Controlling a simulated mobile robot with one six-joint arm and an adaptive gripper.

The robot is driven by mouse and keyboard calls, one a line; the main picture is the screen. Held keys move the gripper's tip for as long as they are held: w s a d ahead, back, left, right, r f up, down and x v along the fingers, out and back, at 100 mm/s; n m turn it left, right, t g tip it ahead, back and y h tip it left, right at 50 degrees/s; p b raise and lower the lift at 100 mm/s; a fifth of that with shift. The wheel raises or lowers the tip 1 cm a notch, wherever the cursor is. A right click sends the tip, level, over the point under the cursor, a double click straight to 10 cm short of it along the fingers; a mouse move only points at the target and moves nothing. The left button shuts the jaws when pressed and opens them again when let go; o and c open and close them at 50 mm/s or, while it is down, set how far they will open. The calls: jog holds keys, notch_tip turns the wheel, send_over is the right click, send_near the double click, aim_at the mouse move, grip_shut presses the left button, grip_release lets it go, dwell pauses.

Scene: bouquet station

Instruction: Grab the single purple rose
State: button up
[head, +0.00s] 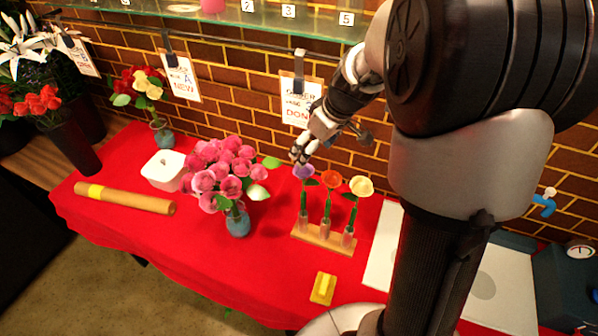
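A single purple rose (304,171) stands upright at the left end of a small wooden rack (322,241), its green stem in a small clear tube. My gripper (301,153) reaches in from the upper right. Its fingertips appear just above the purple rose's bloom and partly overlap its top edge. I cannot tell whether they touch the bloom, or how far the fingers are apart.
A pink rose bouquet (225,168) in a blue vase stands left of the rack. A yellow block (323,288) lies in front on the red tablecloth (200,241). A brown paper roll (125,198) and white container (164,170) are farther left.

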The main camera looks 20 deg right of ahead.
jog(key=x, duration=0.5)
jog(key=shift+b, duration=0.3)
jog(key=x, duration=0.3)
jog(key=b+x, duration=0.1)
jog(key=shift+s+d+f, duration=0.2)
jog(key=shift+s+f, duration=0.15)
jog(key=shift+w+f, duration=0.25)
jog(key=shift+f, duration=0.15)
jog(key=shift+r, duration=0.1)
jog(key=shift+c, duration=0.2)
jog(key=c, duration=1.1)
jog(key=shift+o, duration=0.2)
